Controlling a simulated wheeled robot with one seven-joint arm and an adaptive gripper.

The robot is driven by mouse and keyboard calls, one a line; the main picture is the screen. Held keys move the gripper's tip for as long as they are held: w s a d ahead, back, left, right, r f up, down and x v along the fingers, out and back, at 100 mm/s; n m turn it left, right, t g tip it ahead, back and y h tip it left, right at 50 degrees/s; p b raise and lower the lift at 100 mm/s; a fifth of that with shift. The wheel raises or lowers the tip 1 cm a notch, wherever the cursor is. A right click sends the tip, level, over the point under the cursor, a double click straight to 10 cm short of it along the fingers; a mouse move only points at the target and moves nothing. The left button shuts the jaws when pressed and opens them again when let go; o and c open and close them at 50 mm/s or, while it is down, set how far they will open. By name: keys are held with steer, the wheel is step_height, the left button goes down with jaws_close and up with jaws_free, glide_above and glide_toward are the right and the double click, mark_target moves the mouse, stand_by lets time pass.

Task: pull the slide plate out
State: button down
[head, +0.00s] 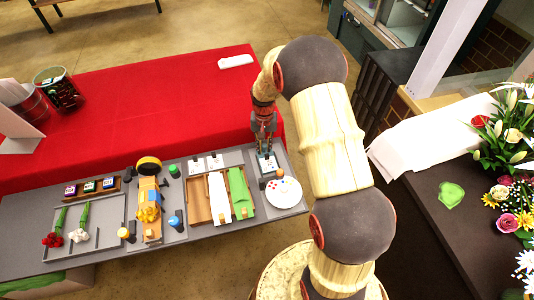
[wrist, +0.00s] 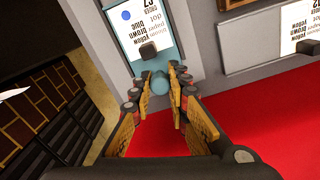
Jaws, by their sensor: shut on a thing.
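The slide plate (wrist: 174,62) shows in the wrist view as a light blue strip with a printed white card on it, set in a grey surround. A small dark block (wrist: 148,50) stands on the card. A blue rounded grip (wrist: 159,83) is at the near end of the plate. My gripper (wrist: 160,88) has its fingers on both sides of this grip and is shut on it. In the head view my gripper (head: 264,150) points down at the right part of the grey station, and its fingers partly hide the plate (head: 267,161).
A white round palette (head: 283,193) with coloured dots lies just in front. A wooden tray (head: 200,203) with white and green sheets is to the left. The red cloth (head: 150,110) behind is mostly clear. A dark counter with flowers (head: 505,150) stands right.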

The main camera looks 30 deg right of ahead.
steer(key=shift+w, duration=0.35)
steer(key=c, duration=1.8)
jaws_free()
steer(key=shift+o, duration=0.4)
step_height(320, 180, up, 12)
